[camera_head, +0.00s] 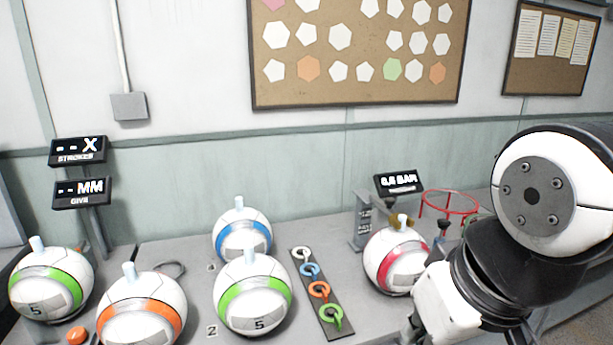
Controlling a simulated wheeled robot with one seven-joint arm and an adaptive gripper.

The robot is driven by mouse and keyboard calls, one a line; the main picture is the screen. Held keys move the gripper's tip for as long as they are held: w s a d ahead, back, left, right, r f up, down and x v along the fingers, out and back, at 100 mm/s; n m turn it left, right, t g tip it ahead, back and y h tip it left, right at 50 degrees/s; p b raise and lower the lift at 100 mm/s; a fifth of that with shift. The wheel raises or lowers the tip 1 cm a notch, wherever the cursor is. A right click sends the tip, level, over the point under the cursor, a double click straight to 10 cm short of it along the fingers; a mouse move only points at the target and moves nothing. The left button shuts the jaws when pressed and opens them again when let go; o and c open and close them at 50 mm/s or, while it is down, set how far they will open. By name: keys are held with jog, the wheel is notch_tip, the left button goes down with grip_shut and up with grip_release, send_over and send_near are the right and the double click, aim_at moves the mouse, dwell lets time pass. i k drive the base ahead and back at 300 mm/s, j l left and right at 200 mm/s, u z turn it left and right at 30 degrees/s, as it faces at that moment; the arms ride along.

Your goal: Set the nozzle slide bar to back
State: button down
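The press station stands at the right of the table, left of my arm. A grey upright post (363,220) with small lettering is there, below a black display reading "0.5 BAR" (398,182). A white ball with a red band (388,262) sits in front, with a pale nozzle-like peg at its top. Small dark knob-like parts (442,229) show beside it. I cannot make out clearly which part is the nozzle slide bar or its setting. My arm comes in from the right, and its white wrist link overlaps the red-banded ball's right side. My gripper's fingers cannot be seen.
Balls with blue (243,238), green (253,297) and orange (142,308) bands stand left, with another green-banded ball (50,284) at far left. A dark strip with coloured rings (319,290) lies mid-table. A red ring stand (449,203) is behind my arm.

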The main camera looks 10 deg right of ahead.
aim_at(386, 206)
jog(key=i+l+u, duration=0.15)
jog(key=i+l, duration=0.85)
jog(key=l, duration=0.1)
